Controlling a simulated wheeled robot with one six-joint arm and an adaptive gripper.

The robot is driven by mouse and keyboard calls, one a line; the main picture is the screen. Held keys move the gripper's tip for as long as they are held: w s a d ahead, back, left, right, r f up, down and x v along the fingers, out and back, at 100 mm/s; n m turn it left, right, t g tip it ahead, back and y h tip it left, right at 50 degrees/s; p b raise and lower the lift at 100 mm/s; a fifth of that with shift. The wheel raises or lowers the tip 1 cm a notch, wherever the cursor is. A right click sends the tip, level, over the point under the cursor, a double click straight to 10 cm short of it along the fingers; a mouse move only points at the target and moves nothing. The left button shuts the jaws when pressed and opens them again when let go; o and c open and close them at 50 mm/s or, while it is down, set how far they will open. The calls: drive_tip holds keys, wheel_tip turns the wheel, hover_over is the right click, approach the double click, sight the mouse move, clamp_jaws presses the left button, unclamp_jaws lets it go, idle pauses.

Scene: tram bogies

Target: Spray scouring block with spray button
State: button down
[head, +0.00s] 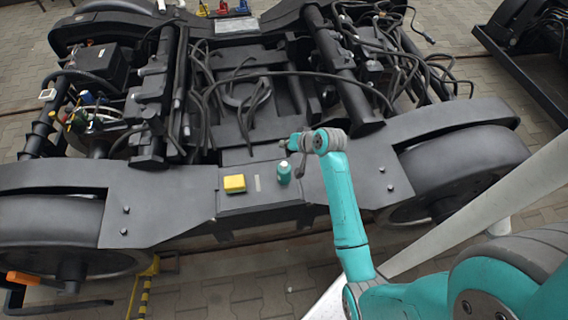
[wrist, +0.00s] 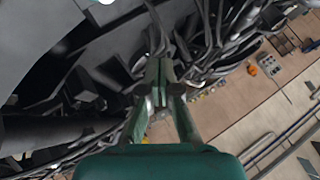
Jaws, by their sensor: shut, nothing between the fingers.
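The scouring block (head: 234,183), a yellow block, lies on the flat dark plate at the near side of the bogie frame. A small teal spray bottle (head: 284,174) stands upright to the right of the block, with a gap between them. Its spray button, on top, is too small to make out clearly. My gripper (head: 284,145) is just behind and above the bottle in the head view, apparently apart from it. In the wrist view my gripper (wrist: 160,84) has its fingers together with nothing between them. I cannot make out the block or bottle there.
A pale strip (head: 257,183) lies on the plate between block and bottle. Black hoses (head: 262,88) and bars fill the bogie behind. Wheels (head: 456,170) flank the frame. An orange-handled tool (head: 24,278) is at lower left.

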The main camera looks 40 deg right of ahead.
sight(285, 164)
drive_tip(key=shift+f, duration=4.35)
drive_tip(key=shift+f, duration=0.4)
drive_tip(key=shift+f, duration=0.5)
drive_tip(key=shift+r, duration=0.95)
drive_tip(key=shift+r, duration=0.1)
drive_tip(key=shift+r, duration=2.4)
